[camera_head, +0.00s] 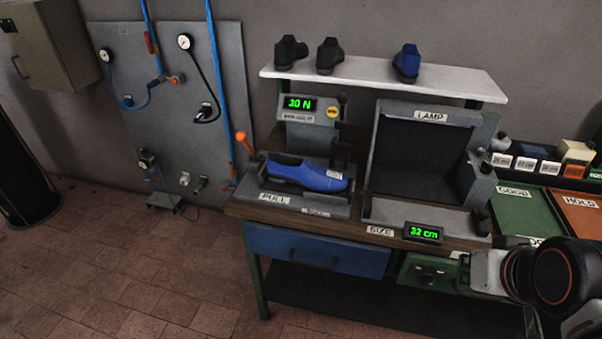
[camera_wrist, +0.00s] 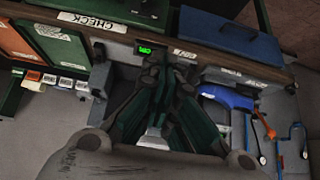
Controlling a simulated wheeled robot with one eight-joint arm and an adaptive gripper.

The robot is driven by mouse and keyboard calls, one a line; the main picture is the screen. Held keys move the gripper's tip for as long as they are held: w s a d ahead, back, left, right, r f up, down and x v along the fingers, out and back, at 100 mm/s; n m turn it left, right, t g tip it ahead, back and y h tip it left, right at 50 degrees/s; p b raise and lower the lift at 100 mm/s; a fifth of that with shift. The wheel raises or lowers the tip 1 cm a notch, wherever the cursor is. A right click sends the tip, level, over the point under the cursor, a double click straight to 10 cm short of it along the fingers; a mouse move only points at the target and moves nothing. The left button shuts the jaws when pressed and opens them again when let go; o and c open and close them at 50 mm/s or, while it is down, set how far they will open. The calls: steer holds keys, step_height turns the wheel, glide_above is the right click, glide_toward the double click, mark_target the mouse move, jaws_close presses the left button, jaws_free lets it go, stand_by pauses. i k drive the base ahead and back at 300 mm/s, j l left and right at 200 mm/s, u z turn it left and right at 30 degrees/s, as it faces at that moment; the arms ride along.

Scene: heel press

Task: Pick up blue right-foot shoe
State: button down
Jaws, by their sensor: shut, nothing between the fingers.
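A blue shoe (camera_head: 305,172) lies on its side-on sole in the press fixture labelled PULL, toe to the right; it also shows in the wrist view (camera_wrist: 227,97). A second blue shoe (camera_head: 407,62) stands on the white shelf (camera_head: 440,82), right of two black shoes. I cannot tell which foot either blue shoe is for. My gripper (camera_wrist: 168,78) is shut and empty in the wrist view, apart from the shoe in the press, which is to its right there. In the head view my arm is at the lower right, over the bench's front edge.
A lamp box (camera_head: 418,150) stands right of the press, with a size display (camera_head: 423,233) reading 32 cm before it. An orange-knobbed lever (camera_head: 242,140) rises left of the press. Green (camera_head: 523,215) and orange (camera_head: 580,212) trays lie at the right.

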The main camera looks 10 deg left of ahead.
mark_target(281, 168)
steer(key=i+u, duration=0.1)
steer(key=i, duration=0.85)
